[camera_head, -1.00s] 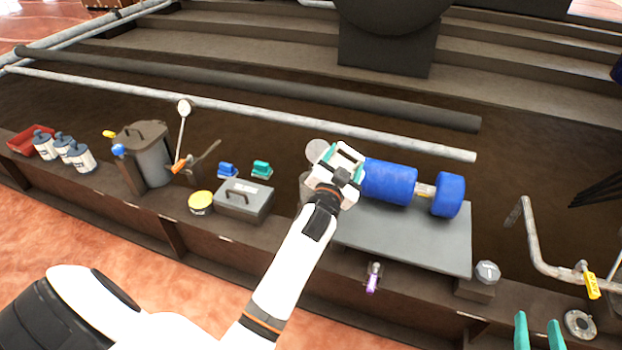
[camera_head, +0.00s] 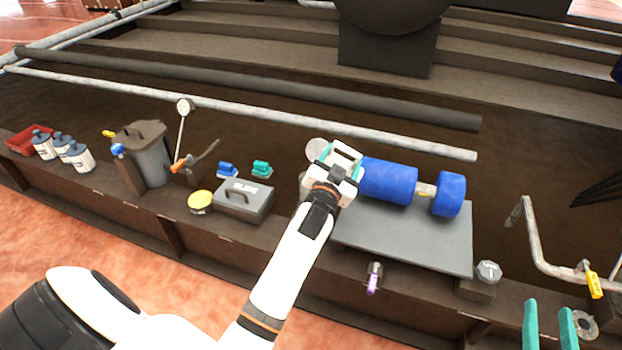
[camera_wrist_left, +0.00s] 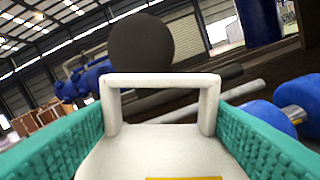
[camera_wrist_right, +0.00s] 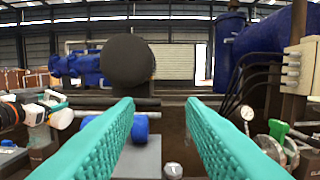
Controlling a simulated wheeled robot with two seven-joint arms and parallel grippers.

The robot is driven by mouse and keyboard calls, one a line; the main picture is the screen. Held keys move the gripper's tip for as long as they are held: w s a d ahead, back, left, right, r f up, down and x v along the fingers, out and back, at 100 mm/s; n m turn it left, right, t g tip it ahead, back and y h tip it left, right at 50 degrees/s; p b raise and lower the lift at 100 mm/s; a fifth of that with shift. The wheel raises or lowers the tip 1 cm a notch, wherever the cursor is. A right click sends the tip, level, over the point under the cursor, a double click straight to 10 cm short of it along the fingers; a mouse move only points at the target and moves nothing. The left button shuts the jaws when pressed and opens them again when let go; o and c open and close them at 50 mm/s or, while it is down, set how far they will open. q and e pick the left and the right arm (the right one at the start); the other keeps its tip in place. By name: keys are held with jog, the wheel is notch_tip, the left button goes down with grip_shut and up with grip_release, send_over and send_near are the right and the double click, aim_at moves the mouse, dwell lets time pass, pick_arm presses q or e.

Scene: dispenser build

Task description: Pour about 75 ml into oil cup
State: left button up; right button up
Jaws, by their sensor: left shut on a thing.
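My left gripper (camera_head: 338,165) is shut on a white container with a squared handle (camera_wrist_left: 160,82). In the left wrist view its pale body fills the space between the teal fingers, with a yellow patch low down. It is held near the left end of the blue motor (camera_head: 388,181); I cannot tell whether anything flows from it. A small clear cup with a purple part (camera_head: 373,278) stands in front of the grey plate; I cannot tell if it is the oil cup. My right gripper (camera_head: 548,312) is open and empty at the lower right.
The grey baseplate (camera_head: 420,238) lies under the motor. A grey toolbox (camera_head: 243,200), a yellow-topped tin (camera_head: 200,202), a grey bin (camera_head: 148,155) and several white bottles stand left. A grey cap (camera_head: 488,271) and a bent pipe (camera_head: 540,260) are at the right.

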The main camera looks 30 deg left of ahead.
pick_arm(q)
jog(key=shift+a+n, duration=0.2)
jog(key=shift+n, duration=0.1)
pick_arm(e)
jog(key=shift+a+r+t, duration=0.1)
jog(key=shift+r+t, duration=0.3)
jog(key=shift+r, duration=0.1)
pick_arm(q)
jog(key=shift+s+a+r, duration=0.1)
pick_arm(e)
jog(key=shift+f+g, duration=0.2)
jog(key=shift+g, duration=0.1)
